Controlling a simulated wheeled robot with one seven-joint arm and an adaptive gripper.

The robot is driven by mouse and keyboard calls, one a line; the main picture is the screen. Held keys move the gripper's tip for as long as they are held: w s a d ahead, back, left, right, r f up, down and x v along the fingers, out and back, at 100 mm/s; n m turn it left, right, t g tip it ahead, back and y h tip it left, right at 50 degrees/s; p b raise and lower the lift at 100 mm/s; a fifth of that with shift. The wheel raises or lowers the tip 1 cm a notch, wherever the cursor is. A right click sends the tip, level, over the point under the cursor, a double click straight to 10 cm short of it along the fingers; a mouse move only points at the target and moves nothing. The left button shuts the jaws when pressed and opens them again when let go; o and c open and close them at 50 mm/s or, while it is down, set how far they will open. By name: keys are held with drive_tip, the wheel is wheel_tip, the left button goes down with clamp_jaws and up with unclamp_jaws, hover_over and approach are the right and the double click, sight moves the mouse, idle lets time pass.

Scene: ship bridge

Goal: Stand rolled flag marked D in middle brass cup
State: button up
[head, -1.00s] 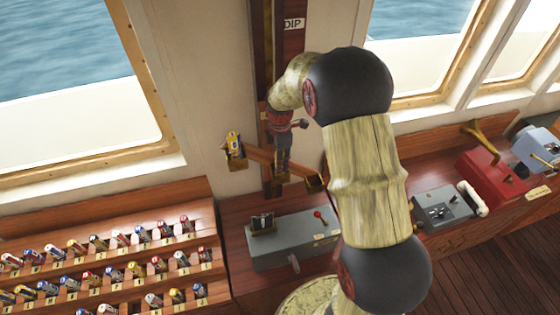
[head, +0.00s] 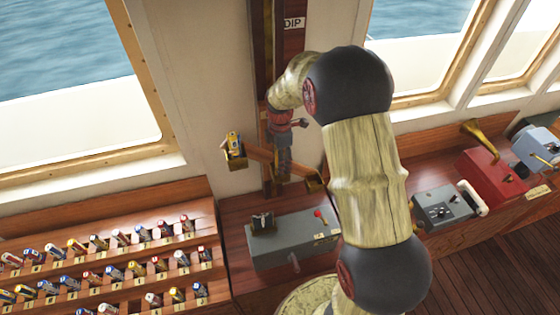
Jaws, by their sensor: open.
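A tilted wooden bar on the dark post carries brass cups. The left cup (head: 236,164) holds a rolled flag (head: 233,145) with yellow and dark parts, standing up; its letter is too small to read. The right cup (head: 316,184) looks empty. The middle cup (head: 281,176) is low on the post, mostly hidden by my gripper. My gripper (head: 283,156) is open and points down just above the middle cup. Whether a flag stands between its fingers cannot be made out. No letter D is readable on any flag.
A stepped wooden rack (head: 110,270) with several rolled flags stands at lower left. A grey box (head: 290,242) with a red-knobbed lever sits below the cups. A red box (head: 490,178) and grey instruments line the right counter. My arm hides the counter's middle.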

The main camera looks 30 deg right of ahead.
wheel_tip(320, 180, up, 12)
drive_tip(key=shift+f, duration=0.1)
idle(0.4)
idle(0.3)
drive_tip(key=m, duration=0.2)
drive_tip(key=shift+w+m, duration=0.1)
drive_tip(key=shift+m, duration=0.2)
drive_tip(key=s+a+f+m+t+b, duration=0.2)
drive_tip(key=s+a+f+m+b, duration=0.1)
drive_tip(key=s+b, duration=0.5)
drive_tip(key=s+a+f+m+t+b, duration=0.1)
drive_tip(key=s+a+f+m+b, duration=0.3)
drive_tip(key=s+b, duration=0.5)
drive_tip(key=s+a+f+m+t+b, duration=0.2)
drive_tip(key=s+a+f+m+b, duration=0.2)
drive_tip(key=s+b, duration=0.5)
wheel_tip(320, 180, down, 2)
drive_tip(key=s+m, duration=0.1)
drive_tip(key=m, duration=0.2)
drive_tip(key=shift+s+a+t, duration=0.2)
drive_tip(key=shift+a+t, duration=0.05)
drive_tip(key=shift+t, duration=0.05)
